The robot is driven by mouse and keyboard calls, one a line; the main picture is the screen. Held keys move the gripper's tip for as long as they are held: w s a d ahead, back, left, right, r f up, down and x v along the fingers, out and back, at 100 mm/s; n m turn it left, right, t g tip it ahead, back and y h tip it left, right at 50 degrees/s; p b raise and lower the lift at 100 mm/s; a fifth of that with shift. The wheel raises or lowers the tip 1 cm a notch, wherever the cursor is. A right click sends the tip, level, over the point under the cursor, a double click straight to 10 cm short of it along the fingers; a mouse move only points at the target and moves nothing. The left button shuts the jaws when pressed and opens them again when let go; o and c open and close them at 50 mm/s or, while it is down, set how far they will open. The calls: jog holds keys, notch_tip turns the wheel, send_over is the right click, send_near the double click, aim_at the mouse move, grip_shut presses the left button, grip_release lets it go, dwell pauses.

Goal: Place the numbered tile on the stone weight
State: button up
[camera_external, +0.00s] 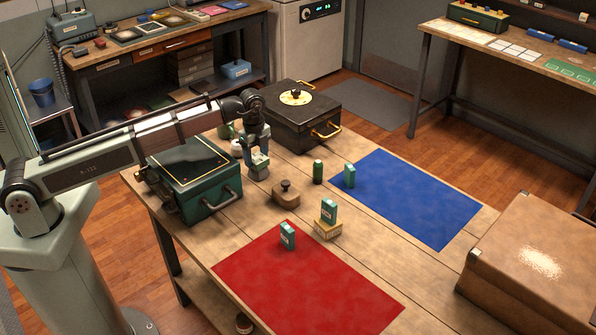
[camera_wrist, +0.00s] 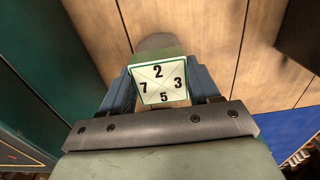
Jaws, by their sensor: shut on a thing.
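The numbered tile (camera_wrist: 160,84) is a pale, green-edged piece with 2, 3, 5 and 7 on its face. My gripper (camera_wrist: 160,88) is shut on it, with a blue-grey finger on each side. In the external view my gripper (camera_external: 258,168) is low over the wooden table, between the green case and the black case. A squat brown block with a dark knob (camera_external: 286,194), which looks like the stone weight, stands to the right and nearer the camera, apart from my gripper. A greyish rounded patch shows beyond the tile in the wrist view; I cannot tell what it is.
The green case (camera_external: 195,180) stands close on the left, the black case (camera_external: 292,115) behind. A brown case (camera_external: 535,260) is at right.

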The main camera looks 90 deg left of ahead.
aim_at(256, 157)
jog(key=shift+f, duration=0.15)
jog(key=o, duration=1.2)
jog(key=shift+c, duration=0.2)
notch_tip(256, 157, up, 12)
jog(key=shift+r, duration=0.2)
jog(key=shift+o, duration=0.3)
